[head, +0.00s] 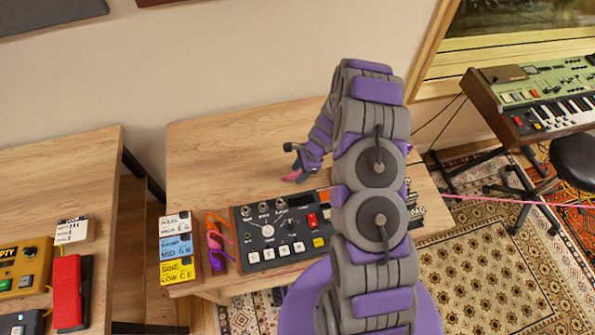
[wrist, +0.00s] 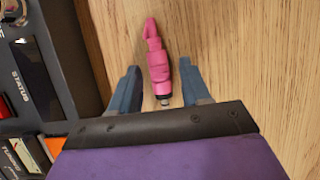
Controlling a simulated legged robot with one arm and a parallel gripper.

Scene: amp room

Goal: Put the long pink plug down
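The long pink plug (wrist: 157,62) lies on the bare wooden table top, its metal tip toward my gripper. My gripper (wrist: 160,82) is open around the plug's near end. One blue-grey finger stands on each side, with wood showing between each finger and the plug. In the head view a bit of the pink plug (head: 290,178) shows beside my gripper (head: 302,175), just behind the grey control box. My arm hides part of the table there.
The grey control box (head: 283,238) with knobs and buttons sits close in front. Left of it are coloured cables (head: 217,245) and a label board (head: 177,247). A second table (head: 60,165) holds pedals. The table (head: 220,150) behind the box is clear.

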